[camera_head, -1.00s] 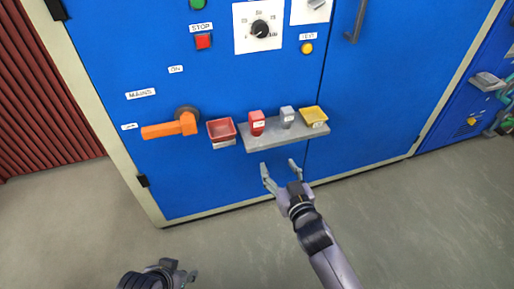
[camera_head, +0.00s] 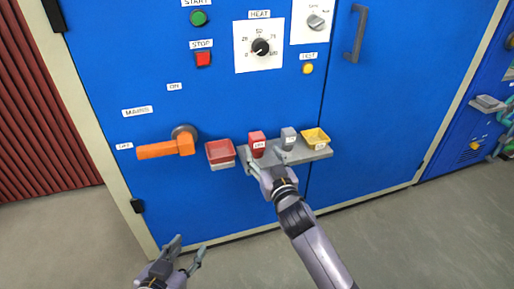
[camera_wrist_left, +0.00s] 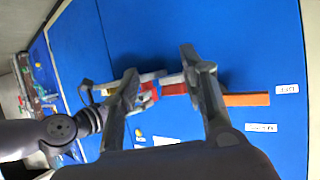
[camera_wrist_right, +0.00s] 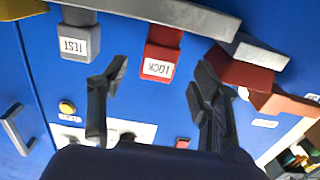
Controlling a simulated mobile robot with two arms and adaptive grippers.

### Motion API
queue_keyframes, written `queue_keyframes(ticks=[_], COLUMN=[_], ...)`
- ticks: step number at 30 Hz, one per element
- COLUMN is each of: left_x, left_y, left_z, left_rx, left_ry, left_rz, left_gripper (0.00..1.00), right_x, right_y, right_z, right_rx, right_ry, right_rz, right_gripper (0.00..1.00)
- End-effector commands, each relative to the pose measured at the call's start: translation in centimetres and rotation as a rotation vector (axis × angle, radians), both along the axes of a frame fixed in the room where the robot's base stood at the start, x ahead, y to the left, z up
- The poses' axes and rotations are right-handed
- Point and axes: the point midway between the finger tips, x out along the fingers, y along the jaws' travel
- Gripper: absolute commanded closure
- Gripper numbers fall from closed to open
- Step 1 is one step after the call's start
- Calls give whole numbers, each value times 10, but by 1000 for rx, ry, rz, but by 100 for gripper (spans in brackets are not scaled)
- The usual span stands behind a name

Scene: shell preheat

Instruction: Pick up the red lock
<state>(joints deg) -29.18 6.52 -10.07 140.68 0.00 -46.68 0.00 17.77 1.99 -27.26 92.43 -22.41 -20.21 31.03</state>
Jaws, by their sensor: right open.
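The red lock (camera_head: 257,142), a red block with a white label, stands on the grey shelf (camera_head: 317,154) on the blue cabinet. In the right wrist view the lock (camera_wrist_right: 162,52) appears upside down, its label reading LOCK. My right gripper (camera_head: 266,170) is open, just in front of and below the lock. In the right wrist view its fingers (camera_wrist_right: 158,78) are spread to either side of the lock, with no visible contact. My left gripper (camera_head: 188,246) is open and empty, low in front of the cabinet at the bottom left.
A grey block labelled TEST (camera_wrist_right: 78,38) stands right of the lock in the head view, then a yellow tray (camera_head: 316,138). A red tray (camera_head: 220,152) sits close left of the lock. Further left is the orange mains handle (camera_head: 160,149). Floor in front is clear.

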Motion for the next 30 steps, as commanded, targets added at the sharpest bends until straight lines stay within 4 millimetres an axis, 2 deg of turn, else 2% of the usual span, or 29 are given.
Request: queue_keyframes(ticks=[11,22,26,30], left_x=[15,29,28,28], left_y=[-7,-20,-22,-22], left_z=[25,85,97,100], left_rx=[-36,-118,-133,-137], left_ry=[-150,-477,-535,-550], left_rz=[-10,-30,-34,-34], left_gripper=[60,60,60,60], right_x=[19,54,60,61], right_y=[6,17,18,19], right_z=[0,1,1,1], right_rx=[-1,-2,-1,-1], right_ry=[-1,-2,0,1], right_rz=[1,0,0,1], right_gripper=[42,42,42,42])
